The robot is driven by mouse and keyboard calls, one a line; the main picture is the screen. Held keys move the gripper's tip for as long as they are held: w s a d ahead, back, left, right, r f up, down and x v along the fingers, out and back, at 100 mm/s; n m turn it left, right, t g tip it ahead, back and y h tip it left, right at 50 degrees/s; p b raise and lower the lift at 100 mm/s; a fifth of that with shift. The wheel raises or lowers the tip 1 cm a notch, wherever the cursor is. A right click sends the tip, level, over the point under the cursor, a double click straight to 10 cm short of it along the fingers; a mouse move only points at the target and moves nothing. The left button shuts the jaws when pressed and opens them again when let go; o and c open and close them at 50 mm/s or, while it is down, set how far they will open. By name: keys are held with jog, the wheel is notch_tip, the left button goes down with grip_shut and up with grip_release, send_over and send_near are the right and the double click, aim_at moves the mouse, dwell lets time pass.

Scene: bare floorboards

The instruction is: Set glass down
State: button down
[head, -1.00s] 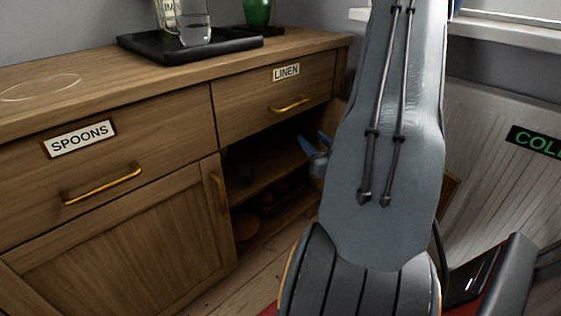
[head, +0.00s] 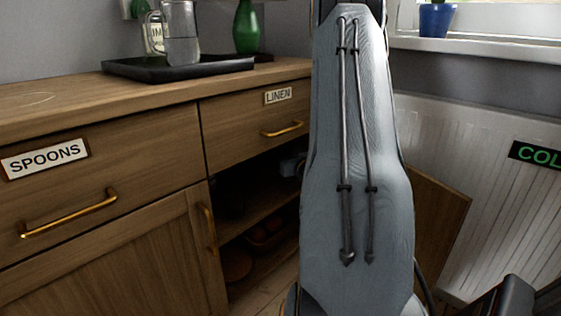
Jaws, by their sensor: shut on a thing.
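A small grey part of my gripper (head: 292,165) shows at the open shelf space under the LINEN drawer, just left of my arm. My arm and the dark of the shelf hide most of it. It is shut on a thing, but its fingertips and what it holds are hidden. No glass can be made out in it. The open shelf unit (head: 262,208) has a middle board and a lower space. A clear glass jug (head: 180,40) with a handle stands upright on a black tray (head: 215,67) on the sideboard top, apart from my gripper.
The SPOONS drawer (head: 120,165) and LINEN drawer (head: 235,135) are shut. Brown round things (head: 262,238) lie in the lower shelf space. A green bottle (head: 246,28) stands behind the tray. A white radiator (head: 480,185) is at right, below a sill with a blue pot (head: 436,20).

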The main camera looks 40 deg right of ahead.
jog(key=shift+w+d, duration=0.2)
jog(key=shift+w, duration=0.25)
jog(key=f+b, duration=0.3)
jog(key=shift+w+d+f, duration=0.15)
jog(key=shift+w+f, duration=0.1)
jog(key=shift+w, duration=0.1)
jog(key=shift+f, duration=0.15)
jog(key=c, duration=0.9)
grip_release()
jog(key=shift+c, duration=0.2)
